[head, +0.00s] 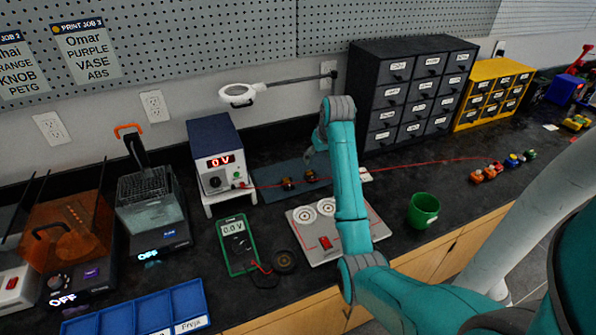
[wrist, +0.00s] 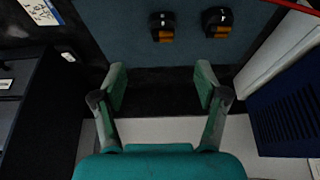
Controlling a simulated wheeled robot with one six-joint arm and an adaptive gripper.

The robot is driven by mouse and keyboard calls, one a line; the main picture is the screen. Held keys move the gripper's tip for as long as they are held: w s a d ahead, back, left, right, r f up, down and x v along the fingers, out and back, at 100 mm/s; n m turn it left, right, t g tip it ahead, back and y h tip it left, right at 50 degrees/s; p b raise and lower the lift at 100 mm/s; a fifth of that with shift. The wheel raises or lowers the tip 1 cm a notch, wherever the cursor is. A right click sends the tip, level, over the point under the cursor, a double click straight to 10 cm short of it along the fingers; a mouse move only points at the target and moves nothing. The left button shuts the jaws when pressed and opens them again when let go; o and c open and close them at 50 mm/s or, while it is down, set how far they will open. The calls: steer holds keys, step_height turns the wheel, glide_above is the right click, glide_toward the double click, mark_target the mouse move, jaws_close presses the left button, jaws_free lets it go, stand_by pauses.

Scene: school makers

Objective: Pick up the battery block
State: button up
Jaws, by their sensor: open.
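No thing here is clearly marked as the battery block. Two small dark pieces with orange-brown parts, the left one (head: 288,183) and the right one (head: 311,175), sit apart on a blue-grey mat (head: 262,178). They also show in the wrist view, one piece (wrist: 162,27) beside the other (wrist: 217,22). I cannot tell whether either is the battery block. My gripper (wrist: 161,86) is open, with nothing between its fingers, and the two pieces lie beyond the fingertips. In the head view my arm partly hides the gripper.
A power supply (head: 214,143) reading 0 V stands left of the mat, with a red lead running right across the bench. A dark drawer cabinet (head: 396,98) stands behind right. A white board (head: 368,228), green multimeter (head: 237,245) and green cup (head: 424,210) lie nearer the front edge.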

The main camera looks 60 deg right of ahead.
mark_target(311, 173)
steer(key=x, duration=1)
steer(key=shift+w+a+f, duration=0.2)
steer(key=shift+f, duration=0.15)
steer(key=c, duration=1.3)
